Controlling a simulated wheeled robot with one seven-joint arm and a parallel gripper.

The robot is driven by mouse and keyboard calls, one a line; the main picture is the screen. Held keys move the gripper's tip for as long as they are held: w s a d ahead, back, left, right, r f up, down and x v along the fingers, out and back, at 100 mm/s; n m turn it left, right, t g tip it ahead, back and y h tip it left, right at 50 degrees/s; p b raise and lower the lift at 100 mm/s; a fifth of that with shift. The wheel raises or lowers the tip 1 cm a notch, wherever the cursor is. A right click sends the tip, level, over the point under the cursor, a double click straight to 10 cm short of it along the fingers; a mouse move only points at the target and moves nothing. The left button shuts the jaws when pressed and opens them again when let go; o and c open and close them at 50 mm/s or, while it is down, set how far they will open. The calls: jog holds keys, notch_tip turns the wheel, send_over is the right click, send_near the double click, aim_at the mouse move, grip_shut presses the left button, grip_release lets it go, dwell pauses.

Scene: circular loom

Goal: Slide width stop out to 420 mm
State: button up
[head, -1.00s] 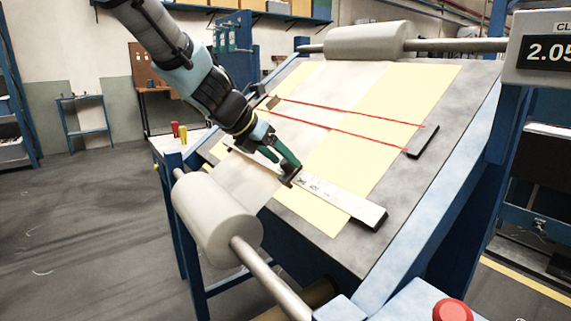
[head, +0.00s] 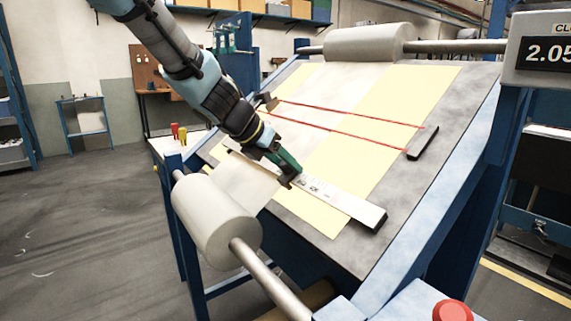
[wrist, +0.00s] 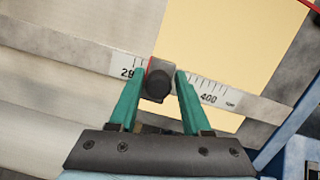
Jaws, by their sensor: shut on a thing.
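The width stop is a small grey slider with a red edge line and a round black knob (wrist: 158,84) in the wrist view. It sits on a pale ruler bar (wrist: 262,104) that crosses the sloped table. The red line lies just right of the printed "29", whose last digit is covered; "400 mm" shows to the right of the stop. My gripper (wrist: 159,77) has its green fingers on both sides of the knob and is shut on it. In the head view my gripper (head: 288,178) is at the bar (head: 360,210), and the stop is mostly hidden.
Two red cords (head: 350,133) cross the table above the bar, ending near a black bracket (head: 422,142). A grey roller (head: 215,220) stands in front at the lower left. A red button (head: 452,312) is at the lower right. The bar right of my gripper is clear.

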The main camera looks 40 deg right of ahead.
aim_at(332, 191)
grip_shut()
jog(key=shift+w, duration=0.1)
dwell(0.6)
jog(key=s, duration=0.8)
jog(key=s+b, duration=0.1)
jog(key=s, duration=0.3)
jog(key=shift+s+a, duration=0.25)
jog(key=shift+a, duration=0.1)
jog(key=o, duration=0.9)
grip_release()
